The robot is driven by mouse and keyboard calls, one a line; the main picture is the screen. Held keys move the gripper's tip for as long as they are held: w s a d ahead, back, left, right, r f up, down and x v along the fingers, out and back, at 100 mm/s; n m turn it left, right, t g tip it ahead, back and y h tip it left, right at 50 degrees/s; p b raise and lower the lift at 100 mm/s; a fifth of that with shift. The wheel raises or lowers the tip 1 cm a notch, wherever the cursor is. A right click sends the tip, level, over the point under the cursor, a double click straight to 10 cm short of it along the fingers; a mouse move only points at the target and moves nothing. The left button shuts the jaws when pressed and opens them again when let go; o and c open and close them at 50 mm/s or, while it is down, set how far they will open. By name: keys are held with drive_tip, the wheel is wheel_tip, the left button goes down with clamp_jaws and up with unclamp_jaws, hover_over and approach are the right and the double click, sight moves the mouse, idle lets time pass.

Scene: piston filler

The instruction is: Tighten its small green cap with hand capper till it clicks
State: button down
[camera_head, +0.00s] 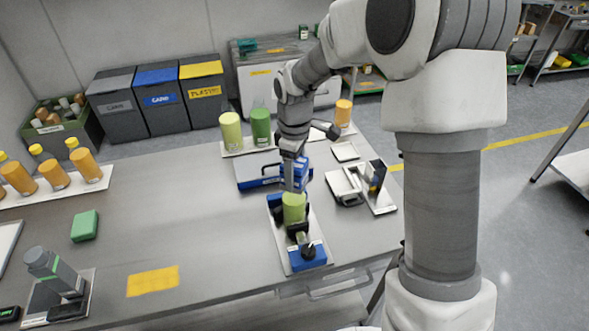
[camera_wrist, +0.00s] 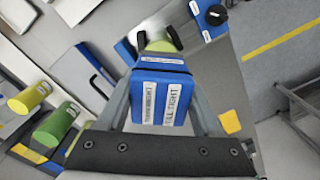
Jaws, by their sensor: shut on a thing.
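My gripper (camera_head: 292,178) is shut on a blue block-shaped hand capper (camera_wrist: 162,100) with white labels, one reading "FULL TIGHT". The capper also shows in the head view (camera_head: 303,169). A light green bottle (camera_head: 293,208) stands upright below the gripper, between the black jaws of a blue clamp (camera_head: 308,258). In the wrist view the bottle (camera_wrist: 157,46) shows just past the capper's end. The small green cap is hidden, so I cannot tell whether the capper touches it.
Light green (camera_head: 230,132) and darker green (camera_head: 261,127) bottles stand on a tray behind. A blue-edged case (camera_head: 256,170) lies left of the arm, a scale (camera_head: 347,186) to the right. Orange bottles (camera_head: 85,164) stand far left. The table's middle left is mostly clear.

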drive_tip(key=n+p, duration=0.2)
drive_tip(key=n, duration=0.2)
drive_tip(key=shift+r, duration=0.15)
drive_tip(key=shift+n+p, duration=0.65)
drive_tip(key=shift+n, duration=1.15)
drive_tip(key=shift+f, duration=0.3)
drive_tip(key=shift+f+m+b, duration=0.1)
drive_tip(key=shift+m+b, duration=0.3)
drive_tip(key=shift+m, duration=0.4)
drive_tip(key=m+b, duration=0.1)
drive_tip(key=m, duration=0.3)
drive_tip(key=shift+m, duration=1)
drive_tip(key=shift+b, duration=0.3)
